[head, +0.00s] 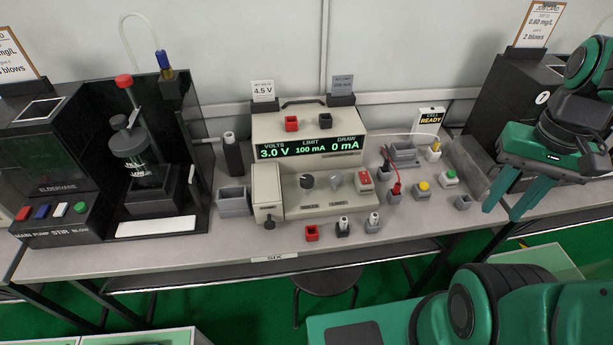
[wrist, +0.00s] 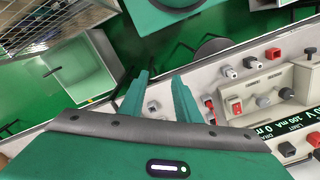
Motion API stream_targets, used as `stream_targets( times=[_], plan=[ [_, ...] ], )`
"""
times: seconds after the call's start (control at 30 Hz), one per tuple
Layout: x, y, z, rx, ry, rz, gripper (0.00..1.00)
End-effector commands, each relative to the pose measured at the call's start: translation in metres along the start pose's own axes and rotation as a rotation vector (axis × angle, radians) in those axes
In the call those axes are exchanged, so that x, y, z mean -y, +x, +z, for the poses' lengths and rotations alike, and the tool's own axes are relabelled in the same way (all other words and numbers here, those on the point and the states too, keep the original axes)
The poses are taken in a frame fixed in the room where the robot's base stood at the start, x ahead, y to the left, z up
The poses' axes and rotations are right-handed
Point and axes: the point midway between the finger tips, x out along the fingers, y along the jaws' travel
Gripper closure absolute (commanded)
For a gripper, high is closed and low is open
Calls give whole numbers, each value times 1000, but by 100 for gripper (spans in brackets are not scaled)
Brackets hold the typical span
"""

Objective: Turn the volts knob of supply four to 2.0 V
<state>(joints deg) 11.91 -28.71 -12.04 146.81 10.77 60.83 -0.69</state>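A beige power supply (head: 265,124) stands mid-bench in the head view. Its green display (head: 310,148) reads VOLTS 3.0 V, LIMIT 100 mA, DRAW 0 mA. The dark volts knob (head: 307,181) is on its sloped front, left of the grey limit knob (head: 335,179). The bench-edge label (head: 275,258) below looks like SIX; I see no supply marked four. My gripper (head: 502,213) is at the right, open and empty, well apart from the knob. In the wrist view its fingers (wrist: 160,76) point away from the supply; the volts knob (wrist: 286,93) shows at right.
A red switch (head: 364,178) sits right of the knobs. Sockets, buttons and a red lead (head: 396,187) lie between supply and gripper. A card (head: 263,87) atop reads 4.5 V. A dark stirring tester (head: 150,170) stands left, another dark unit (head: 510,95) right. A stool (head: 328,282) is below.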

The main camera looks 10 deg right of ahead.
Motion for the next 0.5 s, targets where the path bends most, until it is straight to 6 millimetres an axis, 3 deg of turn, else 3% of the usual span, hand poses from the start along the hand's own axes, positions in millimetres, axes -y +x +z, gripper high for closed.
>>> stream_targets(
  times=[0.17,0.3,0.37,0.5],
  plan=[
    [43,-10,-38,-9,-96,27,52],
    [114,-16,-71,-21,-219,46,52],
    [150,-15,-80,-25,-273,49,52],
    [239,-8,-84,-28,-400,45,52]
  ],
)
